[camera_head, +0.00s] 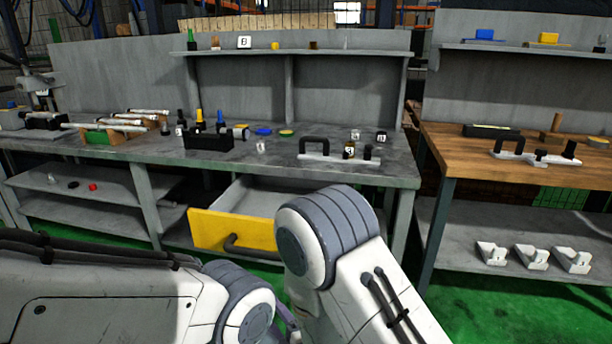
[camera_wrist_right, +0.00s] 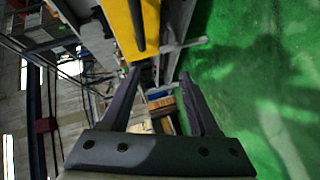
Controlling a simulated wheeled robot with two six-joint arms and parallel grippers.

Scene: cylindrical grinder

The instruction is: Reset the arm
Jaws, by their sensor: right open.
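White and grey links of my own arms fill the lower left and lower middle of the head view. A rounded elbow-like joint stands in front of the open drawer. Neither gripper shows in the head view. In the right wrist view my right gripper (camera_wrist_right: 158,76) is open, with two dark fingers apart and nothing between them. Beyond its fingertips is the yellow drawer front (camera_wrist_right: 119,24) with its dark handle. My left gripper is out of view.
The drawer's yellow front (camera_head: 218,230) sticks out from the grey workbench (camera_head: 330,147), with its interior partly visible. Tools and a black holder (camera_head: 208,140) stand on the bench. A wooden-topped table (camera_head: 485,167) is at the right. Green floor (camera_wrist_right: 255,70) lies clear beside my right gripper.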

